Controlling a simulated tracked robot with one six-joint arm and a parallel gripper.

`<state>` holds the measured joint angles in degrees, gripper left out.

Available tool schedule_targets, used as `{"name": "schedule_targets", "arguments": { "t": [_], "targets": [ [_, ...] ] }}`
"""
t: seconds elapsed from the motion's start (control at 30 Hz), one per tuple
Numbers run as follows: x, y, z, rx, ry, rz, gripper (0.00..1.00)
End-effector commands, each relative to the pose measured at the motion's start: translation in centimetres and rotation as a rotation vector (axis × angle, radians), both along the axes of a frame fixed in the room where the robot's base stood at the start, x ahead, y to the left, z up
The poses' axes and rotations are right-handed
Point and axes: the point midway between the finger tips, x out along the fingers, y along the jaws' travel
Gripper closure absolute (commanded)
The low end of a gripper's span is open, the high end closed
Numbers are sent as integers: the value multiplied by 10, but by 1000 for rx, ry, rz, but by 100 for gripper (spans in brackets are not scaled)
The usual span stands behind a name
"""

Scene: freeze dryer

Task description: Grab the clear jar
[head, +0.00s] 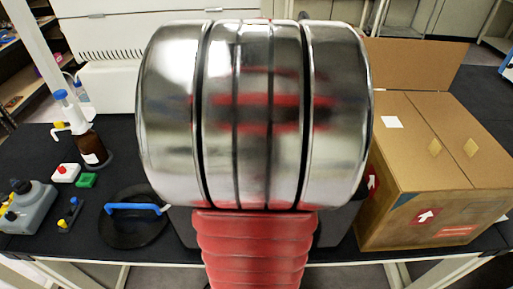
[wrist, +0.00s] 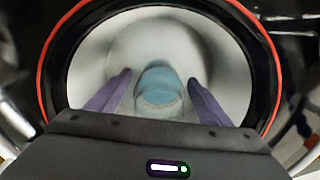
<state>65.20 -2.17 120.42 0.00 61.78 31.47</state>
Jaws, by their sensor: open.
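A clear jar with a bluish tint (wrist: 160,88) stands inside a round, pale chamber (wrist: 210,40) in the wrist view. My gripper (wrist: 158,78) reaches into the chamber opening. Its two purple fingers are spread, one on each side of the jar. The fingers look open; I cannot tell whether either touches the jar. The jar and gripper are not visible in the head view, where my arm covers the middle.
An orange-red rim (wrist: 46,70) rings the opening close around my gripper. On the black bench stand a cardboard box (head: 430,195) at right, a black disc with a blue handle (head: 135,228), a brown bottle (head: 88,142) and a grey container (head: 32,208) at left.

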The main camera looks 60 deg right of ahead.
Motion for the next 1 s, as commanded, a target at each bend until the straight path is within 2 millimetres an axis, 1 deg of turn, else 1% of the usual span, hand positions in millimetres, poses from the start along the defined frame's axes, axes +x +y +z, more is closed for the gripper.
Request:
{"name": "schedule_targets", "arguments": {
  "t": [0.37,1.0],
  "targets": [
    [0,0,0,0,0,0,28],
    [0,0,0,0,0,0,72]
  ]
}}
